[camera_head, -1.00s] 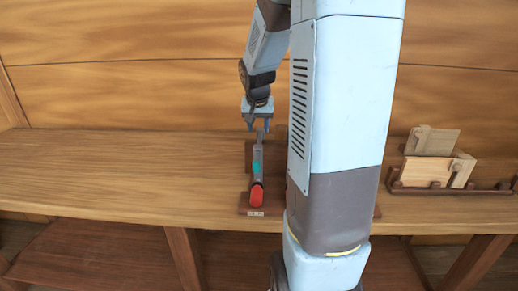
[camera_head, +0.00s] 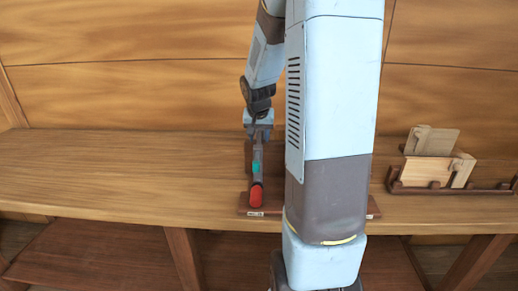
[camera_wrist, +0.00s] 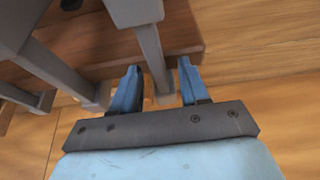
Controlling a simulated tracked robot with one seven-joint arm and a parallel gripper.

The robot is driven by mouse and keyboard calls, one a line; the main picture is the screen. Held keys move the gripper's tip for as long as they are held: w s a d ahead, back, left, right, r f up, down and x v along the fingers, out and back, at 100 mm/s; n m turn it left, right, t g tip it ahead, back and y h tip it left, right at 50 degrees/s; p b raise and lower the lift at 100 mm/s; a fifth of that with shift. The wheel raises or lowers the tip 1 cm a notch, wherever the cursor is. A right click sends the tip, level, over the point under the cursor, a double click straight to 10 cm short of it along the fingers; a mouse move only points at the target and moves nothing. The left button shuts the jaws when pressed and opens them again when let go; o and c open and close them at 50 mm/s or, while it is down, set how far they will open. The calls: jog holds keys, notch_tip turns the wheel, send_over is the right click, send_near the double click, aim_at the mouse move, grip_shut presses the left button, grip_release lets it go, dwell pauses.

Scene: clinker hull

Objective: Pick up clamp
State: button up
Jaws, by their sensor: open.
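The clamp (camera_head: 257,168), with a grey bar, a teal mark and a red handle end, stands at a dark wooden holder on the bench, its red end toward me. My gripper (camera_head: 258,131) is at the clamp's far end in the head view. In the wrist view my gripper (camera_wrist: 159,72) has its two blue fingers apart, with a grey bar (camera_wrist: 151,55) extending into the gap between them. I cannot tell whether either finger touches it. My own arm hides part of the holder in the head view.
The dark wooden holder (camera_head: 247,210) sits near the bench's front edge. More grey bars (camera_wrist: 55,65) show at left in the wrist view. A rack (camera_head: 440,190) with wooden pieces stands at right. The bench (camera_head: 110,170) is clear at left. A plank wall is behind.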

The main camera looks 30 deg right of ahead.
jog(key=shift+f, duration=0.1)
grip_shut()
dwell(0.3)
jog(key=shift+s+f, duration=0.1)
dwell(0.9)
